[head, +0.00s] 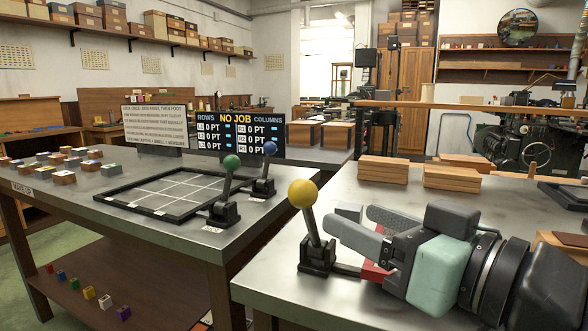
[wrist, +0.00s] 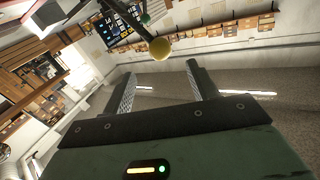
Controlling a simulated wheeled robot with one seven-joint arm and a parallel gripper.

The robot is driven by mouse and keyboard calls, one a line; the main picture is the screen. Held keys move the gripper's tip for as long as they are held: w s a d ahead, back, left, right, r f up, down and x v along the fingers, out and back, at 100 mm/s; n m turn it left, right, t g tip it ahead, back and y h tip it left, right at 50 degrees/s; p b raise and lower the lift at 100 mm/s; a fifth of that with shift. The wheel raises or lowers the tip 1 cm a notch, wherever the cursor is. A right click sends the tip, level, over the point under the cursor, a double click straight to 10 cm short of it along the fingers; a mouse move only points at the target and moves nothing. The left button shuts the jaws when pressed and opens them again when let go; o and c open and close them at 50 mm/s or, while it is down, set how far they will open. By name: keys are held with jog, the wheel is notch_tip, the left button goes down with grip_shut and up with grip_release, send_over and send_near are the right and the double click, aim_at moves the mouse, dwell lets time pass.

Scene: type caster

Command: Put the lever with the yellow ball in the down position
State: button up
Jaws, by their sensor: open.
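The lever with the yellow ball (head: 302,194) stands on the front metal table. Its dark shaft (head: 312,228) rises from a black base (head: 317,256), ball end up, leaning a little left. My gripper (head: 355,222) is open and empty, just right of the shaft and below ball height in the head view. In the wrist view the yellow ball (wrist: 160,49) shows beyond my two open fingertips (wrist: 160,72), apart from them. The exact gap to the lever cannot be told.
A green-ball lever (head: 231,162) and a blue-ball lever (head: 270,148) stand on the left table by a black grid frame (head: 110,195). Wooden boards (head: 384,169) lie behind my gripper. A dark sign (head: 237,134) reads "NO JOB". Small blocks (head: 64,177) sit far left.

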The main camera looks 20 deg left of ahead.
aim_at(294, 191)
jog(key=shift+r+p+x, duration=0.2)
jog(key=shift+p+x, duration=1.9)
jog(key=shift+p, duration=1.65)
jog(key=x, duration=0.8)
jog(key=shift+w+a+f, duration=0.2)
jog(key=shift+a+f, duration=0.05)
jog(key=shift+a, duration=0.05)
